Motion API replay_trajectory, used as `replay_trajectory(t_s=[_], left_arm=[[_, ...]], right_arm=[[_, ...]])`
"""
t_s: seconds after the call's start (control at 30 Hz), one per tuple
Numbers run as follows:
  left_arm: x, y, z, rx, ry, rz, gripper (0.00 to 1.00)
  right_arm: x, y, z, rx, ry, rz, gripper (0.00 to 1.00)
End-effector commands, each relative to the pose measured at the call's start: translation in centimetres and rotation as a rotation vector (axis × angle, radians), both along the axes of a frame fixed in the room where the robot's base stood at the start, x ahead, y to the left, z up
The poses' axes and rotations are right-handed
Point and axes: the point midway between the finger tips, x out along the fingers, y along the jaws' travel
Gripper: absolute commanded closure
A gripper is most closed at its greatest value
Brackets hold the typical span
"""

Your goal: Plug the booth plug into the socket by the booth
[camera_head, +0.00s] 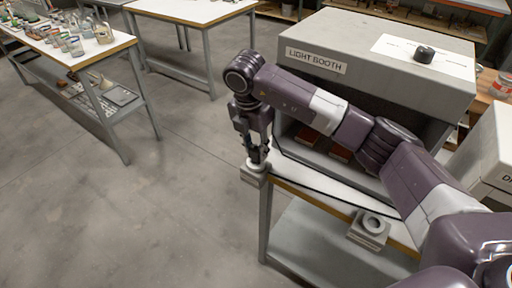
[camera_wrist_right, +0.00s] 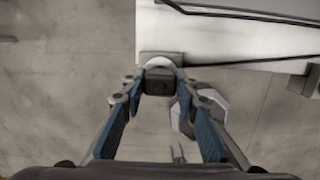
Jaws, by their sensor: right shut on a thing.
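My right gripper (camera_head: 257,161) reaches down at the left front corner of the light booth's table. In the right wrist view, its two blue-padded fingers (camera_wrist_right: 160,96) are shut on a small dark block, the booth plug (camera_wrist_right: 158,83). Just beyond the plug is a grey block with a pale round face, a socket (camera_wrist_right: 160,62), at the table edge. This socket (camera_head: 254,175) also shows right under the fingertips in the head view. I cannot tell whether plug and socket touch. A second grey socket box with a round ring (camera_head: 372,226) sits at the table's front edge. My left gripper is out of view.
The grey light booth (camera_head: 390,62) stands on the white-topped table (camera_head: 300,180). A black cable (camera_head: 325,196) runs along the table's front edge. A grey box (camera_head: 495,150) stands at the right. A table with jars (camera_head: 105,45) is at the far left; the floor between is clear.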

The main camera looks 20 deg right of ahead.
Motion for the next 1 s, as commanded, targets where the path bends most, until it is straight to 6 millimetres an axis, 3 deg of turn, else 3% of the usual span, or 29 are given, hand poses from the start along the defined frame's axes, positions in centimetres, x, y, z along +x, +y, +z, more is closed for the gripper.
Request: replay_trajectory(t_s=[0.63, 0.67, 0.7, 0.83, 1.0], left_arm=[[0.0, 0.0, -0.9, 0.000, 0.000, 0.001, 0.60], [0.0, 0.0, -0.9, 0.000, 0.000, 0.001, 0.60], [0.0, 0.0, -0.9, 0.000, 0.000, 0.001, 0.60], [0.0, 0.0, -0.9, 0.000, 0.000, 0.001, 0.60], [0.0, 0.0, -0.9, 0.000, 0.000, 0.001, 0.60]], right_arm=[[0.0, 0.0, -1.3, 0.000, 0.000, -0.001, 0.96], [0.0, 0.0, -1.3, 0.000, 0.000, -0.001, 0.71], [0.0, 0.0, -1.3, 0.000, 0.000, -0.001, 0.66], [0.0, 0.0, -1.2, 0.000, 0.000, 0.000, 0.52], [0.0, 0.0, -1.2, 0.000, 0.000, 0.000, 0.51]])
